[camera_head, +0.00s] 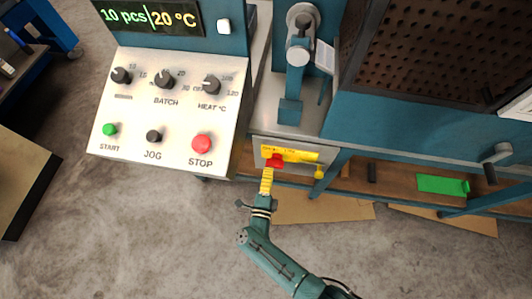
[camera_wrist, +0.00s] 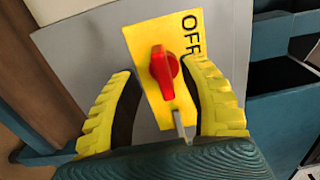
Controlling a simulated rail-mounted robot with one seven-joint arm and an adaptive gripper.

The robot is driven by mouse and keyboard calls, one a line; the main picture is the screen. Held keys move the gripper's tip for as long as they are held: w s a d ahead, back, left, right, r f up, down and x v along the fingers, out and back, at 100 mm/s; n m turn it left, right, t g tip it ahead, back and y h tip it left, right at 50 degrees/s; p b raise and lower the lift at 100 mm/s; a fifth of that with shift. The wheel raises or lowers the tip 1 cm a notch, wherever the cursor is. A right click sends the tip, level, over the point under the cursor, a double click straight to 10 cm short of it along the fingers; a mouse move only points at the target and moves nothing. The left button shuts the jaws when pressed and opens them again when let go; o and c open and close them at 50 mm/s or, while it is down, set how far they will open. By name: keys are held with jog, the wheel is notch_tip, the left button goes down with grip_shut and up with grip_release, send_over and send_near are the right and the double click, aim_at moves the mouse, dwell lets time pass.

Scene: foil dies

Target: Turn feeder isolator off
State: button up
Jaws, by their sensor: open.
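The isolator is a red rotary handle (camera_wrist: 163,72) on a yellow plate (camera_wrist: 144,38), fixed to a grey panel. In the wrist view the handle lies roughly along the plate's long side, and the word OFF is printed on the plate to its right. In the head view the red handle (camera_head: 274,160) and yellow plate (camera_head: 302,156) are on the machine's front, below the column. My gripper (camera_head: 267,172) is open, with its yellow ribbed fingers on either side of the handle in the wrist view. Gaps show between both fingers and the handle. A thin grey piece (camera_wrist: 180,126) shows below the handle.
A control panel (camera_head: 165,110) with knobs, a green START button (camera_head: 110,129) and a red STOP button (camera_head: 202,144) stands at left. Blue frame rails and a shelf with a green item (camera_head: 442,184) lie right.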

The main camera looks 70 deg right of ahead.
jog(key=v, duration=0.8)
